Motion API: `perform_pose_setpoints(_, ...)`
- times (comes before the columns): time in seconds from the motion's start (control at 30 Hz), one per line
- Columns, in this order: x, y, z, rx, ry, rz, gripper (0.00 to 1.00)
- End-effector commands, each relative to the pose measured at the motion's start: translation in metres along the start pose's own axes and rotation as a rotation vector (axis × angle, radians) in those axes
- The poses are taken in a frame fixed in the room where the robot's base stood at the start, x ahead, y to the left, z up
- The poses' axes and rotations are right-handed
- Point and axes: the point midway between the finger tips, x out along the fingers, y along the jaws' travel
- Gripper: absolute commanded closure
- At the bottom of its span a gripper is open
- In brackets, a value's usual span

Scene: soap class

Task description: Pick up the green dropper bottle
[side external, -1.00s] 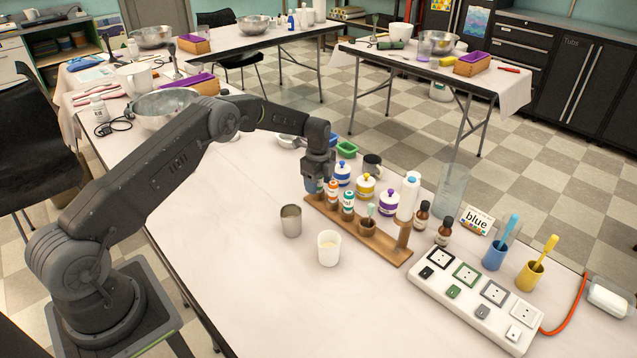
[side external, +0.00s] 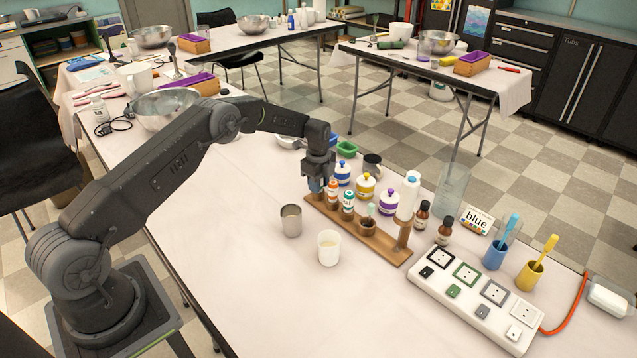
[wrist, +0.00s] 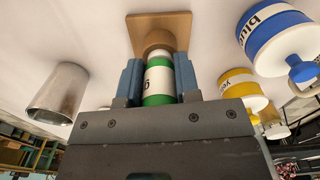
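The green dropper bottle (wrist: 158,78), with green bands and a white label, is between my gripper's (wrist: 160,83) blue-grey fingers in the wrist view. The fingers press against both its sides with no clear gap. Beyond it is a tan wooden part of the rack (wrist: 176,24). In the side view my gripper (side external: 317,186) points down at the left end of the wooden rack (side external: 385,246), and its fingers hide most of the bottle there. The bottle looks upright and at rack height.
An orange-banded bottle (side external: 333,192) and a teal-banded bottle (side external: 348,204) stand close beside my gripper in the rack. Blue (side external: 343,174), yellow (side external: 365,188) and purple (side external: 389,204) lidded jars stand behind. A metal cup (side external: 291,221) and white cup (side external: 329,249) stand in front. The table's near left is clear.

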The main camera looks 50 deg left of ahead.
Motion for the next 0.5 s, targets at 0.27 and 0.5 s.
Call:
perform_pose_setpoints(0.27, -0.021, -0.001, 0.000, 0.000, -0.001, -0.003, 0.73)
perform_pose_setpoints(0.5, -0.057, 0.014, 0.021, -0.005, -0.001, 0.000, 0.73)
